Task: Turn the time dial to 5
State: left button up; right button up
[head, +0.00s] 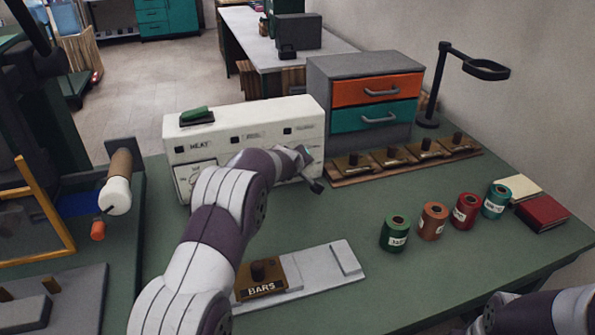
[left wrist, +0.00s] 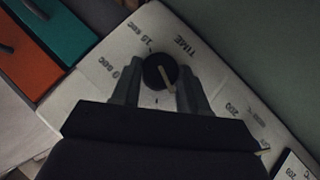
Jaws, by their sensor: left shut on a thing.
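The time dial (left wrist: 159,68) is a round black knob with a pale pointer bar, on the white panel face marked TIME and 15 SEC. In the left wrist view the pointer bar slants toward the lower right of the picture. No 5 mark is readable. My left gripper (left wrist: 158,86) has one finger on each side of the dial and is shut on it. In the head view the white control box (head: 245,125) stands on the green bench. My left gripper (head: 314,177) is at its right front end, where my arm hides the dial. My right gripper is out of view.
A grey cabinet with an orange drawer (head: 375,89) and a teal drawer stands behind the box. A row of stamp blocks (head: 393,156), several spools (head: 433,221) and a black lamp (head: 440,85) are to the right.

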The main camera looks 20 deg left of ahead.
pick_arm(q)
jog(key=shift+w+d+f+m+g+y+b, duration=0.2)
jog(key=shift+m+g+y+b, duration=0.35)
jog(key=shift+b, duration=1.2)
jog(key=shift+r+y, duration=0.1)
jog(key=shift+y, duration=0.15)
jog(key=shift+d+r+m+g+y+p, duration=0.1)
jog(key=shift+r+m+g+y+p, duration=0.2)
jog(key=shift+m+g+y+p, duration=0.45)
jog(key=o, duration=1.1)
jog(key=shift+c, duration=0.2)
